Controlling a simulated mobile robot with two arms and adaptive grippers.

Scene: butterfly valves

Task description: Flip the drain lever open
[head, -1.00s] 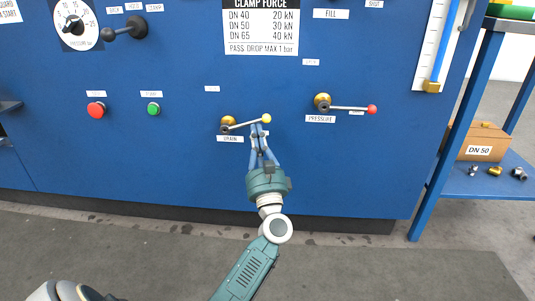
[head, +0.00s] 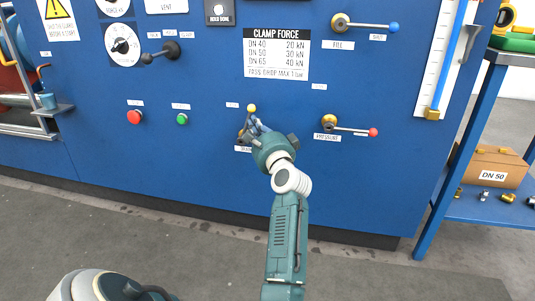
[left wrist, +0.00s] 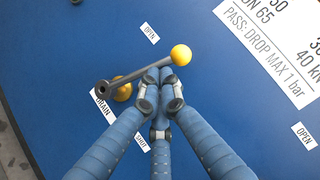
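The drain lever (head: 248,118) is a thin grey rod with a yellow ball knob on a brass valve, pointing up in the head view. In the left wrist view, the drain lever (left wrist: 140,72) points between the OPEN label (left wrist: 150,33) and the SHUT label (left wrist: 140,137), nearer OPEN. My left gripper (head: 256,127) is at the lever. In the left wrist view, the fingertips of my left gripper (left wrist: 158,76) are drawn together against the lever's side, below the knob; the rod does not appear to be between them. My right gripper is not in view.
The pressure lever (head: 352,130) with a red knob is to the right. The fill lever (head: 365,26) with a blue knob is above it. Red (head: 134,117) and green (head: 182,119) buttons are to the left. A blue rack (head: 470,205) stands at the right. The floor before the panel is clear.

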